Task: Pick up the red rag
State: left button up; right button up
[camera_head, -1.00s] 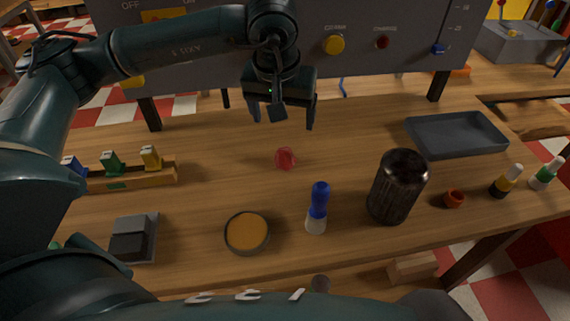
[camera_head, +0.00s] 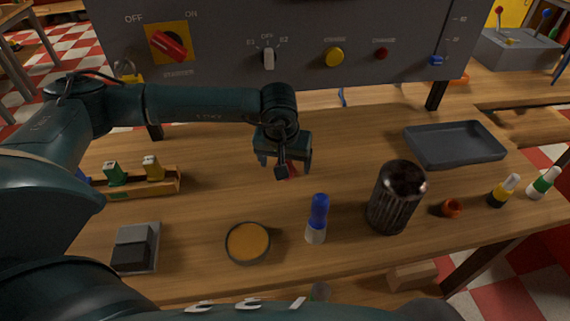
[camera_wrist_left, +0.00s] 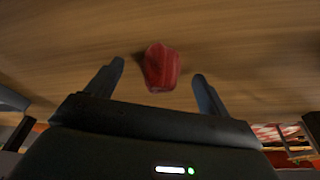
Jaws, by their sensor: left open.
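The red rag (camera_head: 292,171) is a small crumpled piece on the wooden table, mostly hidden behind my left gripper in the head view. In the left wrist view the rag (camera_wrist_left: 161,67) lies on the wood ahead of and between the two fingers. My left gripper (camera_head: 285,170) is open and empty, pointing down close above the rag. Its fingers also show in the left wrist view (camera_wrist_left: 158,85), one on each side of the rag and apart from it. My right gripper is not in view.
A dark ribbed canister (camera_head: 396,197), a blue-and-white bottle (camera_head: 317,218) and a round tin (camera_head: 248,242) stand in front. A grey tray (camera_head: 455,144) lies at the right. A wooden rack (camera_head: 135,184) sits at the left. The control panel (camera_head: 300,45) rises behind.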

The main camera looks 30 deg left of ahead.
pick_arm(q)
jog(key=shift+f, duration=0.1)
jog(key=c, duration=1.1)
jog(key=shift+o, duration=0.2)
notch_tip(320, 180, up, 10)
jog(key=shift+r+b, duration=0.1)
jog(key=shift+b, duration=0.3)
jog(key=o, duration=0.4)
jog(key=shift+c, duration=1.4)
